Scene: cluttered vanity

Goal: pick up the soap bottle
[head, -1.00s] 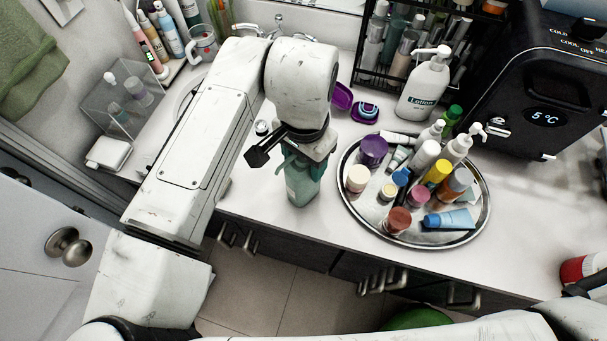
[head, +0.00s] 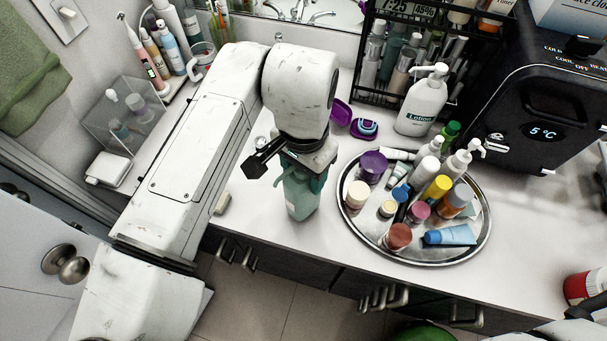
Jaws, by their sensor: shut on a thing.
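The soap bottle (head: 301,195) is a translucent green-teal bottle near the counter's front edge, just left of the round tray. My gripper (head: 300,165) comes down over it from above and is shut on its upper part. The bottle's top and the fingertips are mostly hidden by my wrist. The bottle looks about upright. I cannot tell whether its base touches the counter.
A round metal tray (head: 350,236) crowded with bottles and jars stands close on the right. A white lotion bottle (head: 421,104), a purple case (head: 341,112) and a black rack (head: 352,84) are behind. A black mini fridge (head: 500,130) stands far right.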

